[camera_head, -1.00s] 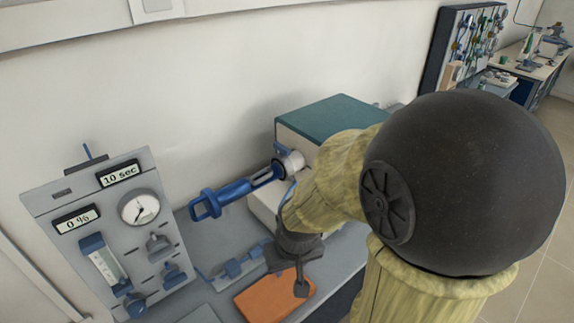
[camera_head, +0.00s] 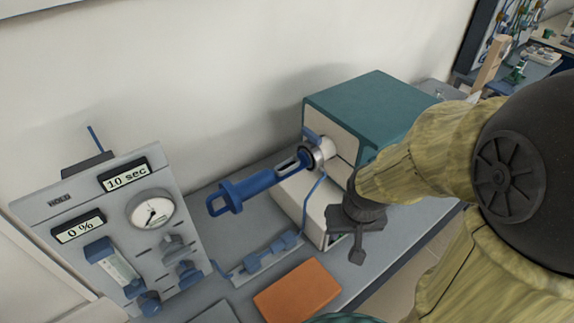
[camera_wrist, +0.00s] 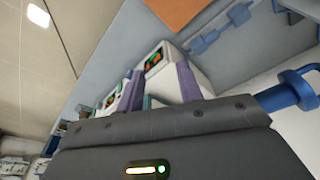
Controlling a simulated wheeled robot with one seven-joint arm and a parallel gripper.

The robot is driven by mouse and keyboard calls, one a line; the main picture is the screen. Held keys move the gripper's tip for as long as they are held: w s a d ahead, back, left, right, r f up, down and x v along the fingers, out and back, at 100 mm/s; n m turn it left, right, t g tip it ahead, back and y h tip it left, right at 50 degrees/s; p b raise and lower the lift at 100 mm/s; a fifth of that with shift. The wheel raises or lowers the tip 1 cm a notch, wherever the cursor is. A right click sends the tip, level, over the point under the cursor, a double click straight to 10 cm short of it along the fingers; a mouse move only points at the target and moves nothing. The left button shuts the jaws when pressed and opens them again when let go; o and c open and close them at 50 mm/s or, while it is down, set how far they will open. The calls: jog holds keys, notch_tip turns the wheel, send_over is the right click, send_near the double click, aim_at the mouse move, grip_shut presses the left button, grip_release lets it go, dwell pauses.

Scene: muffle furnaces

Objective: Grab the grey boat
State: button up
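I cannot make out a grey boat in either view. My gripper (camera_head: 357,246) is in front of the tube furnace, over the bench's front part in the head view, pointing down. It seems to hold nothing. Its fingers are small and dark there, and their spacing cannot be told.
The teal-topped furnace (camera_head: 375,105) has a blue-handled tube (camera_head: 250,188) sticking out left. A grey control panel (camera_head: 110,225) reads 0 % and 10 sec. An orange pad (camera_head: 298,292) lies on the bench; it also shows in the wrist view (camera_wrist: 175,10).

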jog(key=o, duration=0.3)
jog(key=shift+s+r, duration=0.1)
jog(key=shift+s, duration=0.1)
jog(key=shift+o, duration=0.5)
jog(key=shift+w+r, duration=0.2)
jog(key=w+a+r+m+g+p, duration=0.1)
jog(key=w+a+r+m+p, duration=0.1)
jog(key=w+r, duration=0.3)
jog(key=w+a+r+m+p, duration=0.3)
jog(key=w+a+r+m, duration=0.2)
jog(key=w, duration=0.6)
jog(key=w+a+r+m+g+p, duration=0.1)
jog(key=w+a+r+m+p, duration=0.1)
jog(key=w, duration=0.6)
notch_tip(320, 180, up, 3)
jog(key=shift+w+a+r+m+g+p, duration=0.1)
jog(key=shift+w+a+m+g+p, duration=0.25)
jog(key=shift+a+m, duration=0.7)
jog(key=shift+a+n, duration=0.1)
jog(key=shift+n, duration=0.15)
notch_tip(320, 180, down, 12)
jog(key=p, duration=0.3)
